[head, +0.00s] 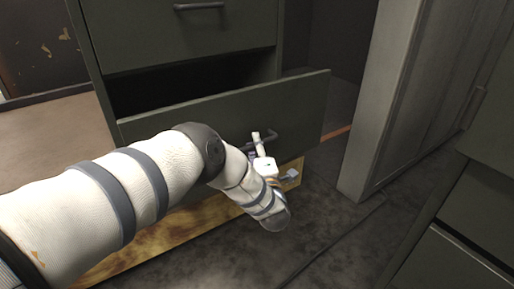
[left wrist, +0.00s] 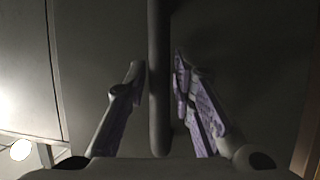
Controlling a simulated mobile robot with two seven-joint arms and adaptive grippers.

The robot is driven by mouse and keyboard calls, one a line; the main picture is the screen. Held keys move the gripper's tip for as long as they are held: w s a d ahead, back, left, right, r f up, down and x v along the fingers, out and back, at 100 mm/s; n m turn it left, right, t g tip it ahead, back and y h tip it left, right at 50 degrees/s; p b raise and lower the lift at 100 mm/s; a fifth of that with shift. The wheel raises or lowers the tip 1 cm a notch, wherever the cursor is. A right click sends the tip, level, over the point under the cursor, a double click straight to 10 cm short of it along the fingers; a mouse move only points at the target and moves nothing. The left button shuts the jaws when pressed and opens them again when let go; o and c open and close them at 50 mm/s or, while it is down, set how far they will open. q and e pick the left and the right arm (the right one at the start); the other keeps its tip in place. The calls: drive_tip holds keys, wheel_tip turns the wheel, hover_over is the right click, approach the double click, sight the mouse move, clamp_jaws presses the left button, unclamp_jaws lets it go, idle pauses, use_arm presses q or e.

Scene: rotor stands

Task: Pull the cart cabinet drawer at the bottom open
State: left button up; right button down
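The cart cabinet (head: 190,45) is dark grey-green and stands at the upper left in the head view. Its lower drawer (head: 300,100) is pulled partly out, with a dark gap behind its front panel. The drawer's grey bar handle (head: 273,134) also shows upright in the left wrist view (left wrist: 159,60). My left gripper (head: 260,146) is at this handle, partly hidden by its own wrist. My right gripper is in neither view.
An upper drawer with a handle (head: 199,6) is closed. A yellowish wooden piece (head: 180,225) lies beneath the open drawer. A grey panel (head: 400,100) stands to the right, with another cabinet (head: 455,262) at lower right. Dark floor (head: 335,225) between them is clear.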

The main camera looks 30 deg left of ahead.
use_arm(q)
drive_tip(key=v, duration=1.2)
drive_tip(key=shift+r, duration=0.1)
